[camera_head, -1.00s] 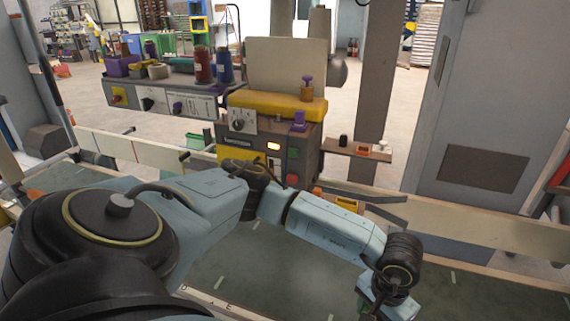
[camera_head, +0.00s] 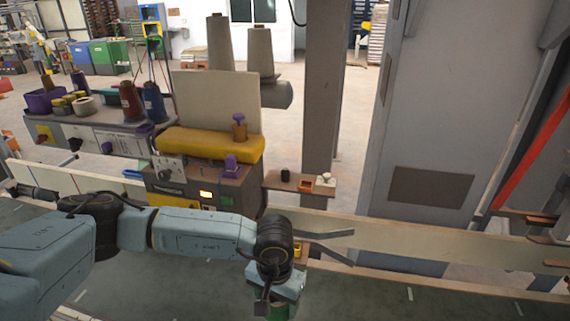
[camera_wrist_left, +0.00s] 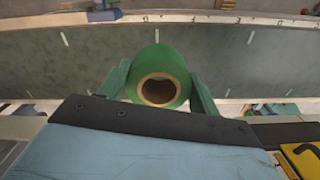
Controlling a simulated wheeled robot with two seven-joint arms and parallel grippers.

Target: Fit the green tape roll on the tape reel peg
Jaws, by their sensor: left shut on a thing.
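The green tape roll (camera_wrist_left: 158,57) is between the two fingers of my left gripper (camera_wrist_left: 160,72) in the left wrist view. Its pale core and open hole face the camera. In the head view the roll (camera_head: 281,311) shows only in part at the bottom edge, below my left wrist. My left gripper is shut on it, over the dark green bench top (camera_head: 375,290). I cannot tell surely which part is the tape reel peg. My right gripper is not in view.
The machine (camera_head: 205,190) with a yellow pad (camera_head: 210,144) and purple knobs stands behind the arm. A small wooden shelf (camera_head: 275,181) holds little parts to its right. A pale rail (camera_head: 400,235) runs along the bench's back. The bench right of the gripper looks clear.

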